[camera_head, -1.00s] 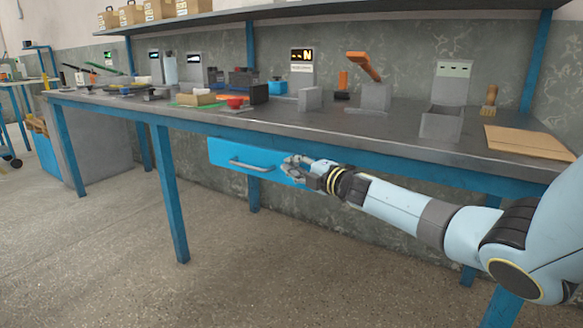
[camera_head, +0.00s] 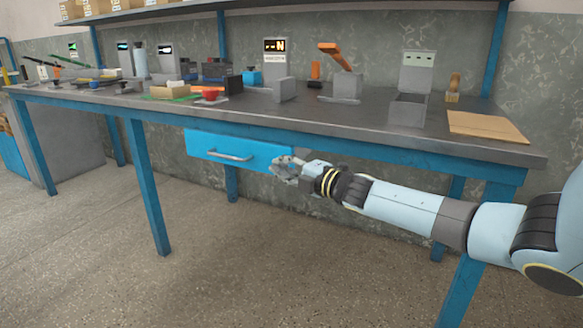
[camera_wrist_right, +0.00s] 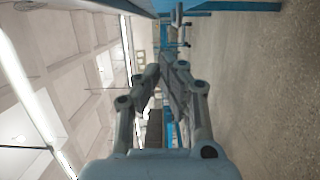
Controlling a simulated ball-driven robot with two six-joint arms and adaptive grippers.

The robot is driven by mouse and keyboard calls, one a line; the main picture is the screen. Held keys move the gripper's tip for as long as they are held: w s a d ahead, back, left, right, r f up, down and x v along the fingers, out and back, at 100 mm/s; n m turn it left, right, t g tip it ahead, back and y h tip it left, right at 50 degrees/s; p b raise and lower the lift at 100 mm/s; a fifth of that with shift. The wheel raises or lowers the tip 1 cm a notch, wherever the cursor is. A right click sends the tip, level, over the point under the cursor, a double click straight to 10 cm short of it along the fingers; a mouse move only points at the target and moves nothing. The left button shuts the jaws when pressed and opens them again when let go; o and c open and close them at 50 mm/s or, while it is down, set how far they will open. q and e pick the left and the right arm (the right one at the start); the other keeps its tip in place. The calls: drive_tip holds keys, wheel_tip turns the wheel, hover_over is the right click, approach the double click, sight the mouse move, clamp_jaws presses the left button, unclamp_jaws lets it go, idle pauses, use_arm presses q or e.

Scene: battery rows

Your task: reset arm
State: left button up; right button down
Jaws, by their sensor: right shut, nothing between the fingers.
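My right gripper (camera_head: 281,167) is at the right end of a blue drawer (camera_head: 200,149) under the workbench, in the head view. I cannot tell whether it touches the drawer front. The drawer has a grey bar handle (camera_head: 228,156), and the gripper is to the right of that handle. In the right wrist view the fingers (camera_wrist_right: 160,75) are together at the tips with nothing between them. My right arm reaches in from the right edge below the bench top. My left gripper is not in view.
A blue bench leg (camera_head: 146,185) stands left of the drawer. The floor in front is clear.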

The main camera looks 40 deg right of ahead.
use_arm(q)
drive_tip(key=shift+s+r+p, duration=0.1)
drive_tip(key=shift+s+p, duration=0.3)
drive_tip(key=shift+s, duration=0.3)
use_arm(e)
drive_tip(key=shift+s+d, duration=0.2)
drive_tip(key=shift+s, duration=1.4)
